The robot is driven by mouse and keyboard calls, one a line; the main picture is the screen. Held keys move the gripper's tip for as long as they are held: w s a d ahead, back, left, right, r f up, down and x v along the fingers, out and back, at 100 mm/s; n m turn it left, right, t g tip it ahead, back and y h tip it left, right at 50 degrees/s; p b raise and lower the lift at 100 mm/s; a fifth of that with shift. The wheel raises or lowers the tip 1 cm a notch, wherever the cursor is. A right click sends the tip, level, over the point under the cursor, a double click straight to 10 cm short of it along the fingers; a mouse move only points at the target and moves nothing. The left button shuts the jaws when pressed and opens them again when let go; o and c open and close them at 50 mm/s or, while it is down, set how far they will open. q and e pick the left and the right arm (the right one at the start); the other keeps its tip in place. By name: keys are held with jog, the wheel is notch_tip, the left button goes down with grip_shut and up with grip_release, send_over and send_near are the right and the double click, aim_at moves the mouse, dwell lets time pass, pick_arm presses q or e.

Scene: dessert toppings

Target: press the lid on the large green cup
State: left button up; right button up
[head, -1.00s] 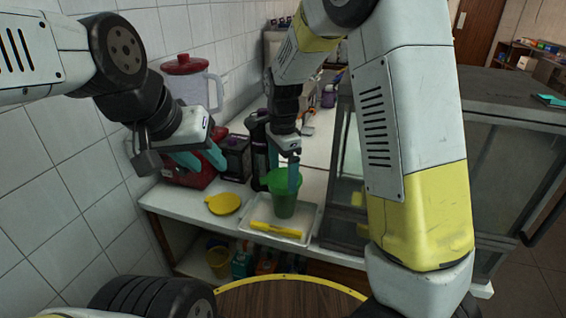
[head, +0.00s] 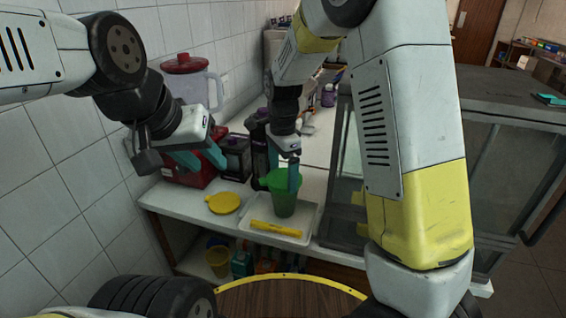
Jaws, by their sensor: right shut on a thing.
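The large green cup (head: 285,204) stands upright at the white tray on the counter. My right gripper (head: 294,178) is at the cup's rim from above, shut on the cup, with a teal finger in front of its upper part. The yellow lid (head: 223,203) lies flat on the counter to the left of the tray, apart from the cup. My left gripper (head: 203,158) hangs in the air above and left of the lid, its two teal fingers apart and nothing between them.
The white tray (head: 302,239) holds a yellow bar-shaped item (head: 275,229) in front of the cup. A red blender (head: 187,170) and a dark appliance (head: 236,160) stand behind the lid. A glass case (head: 345,190) stands to the right. A tiled wall is at left.

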jog(key=shift+f, duration=0.15)
jog(key=o, duration=1)
jog(key=shift+o, duration=0.2)
jog(key=shift+r, duration=3.05)
grip_shut()
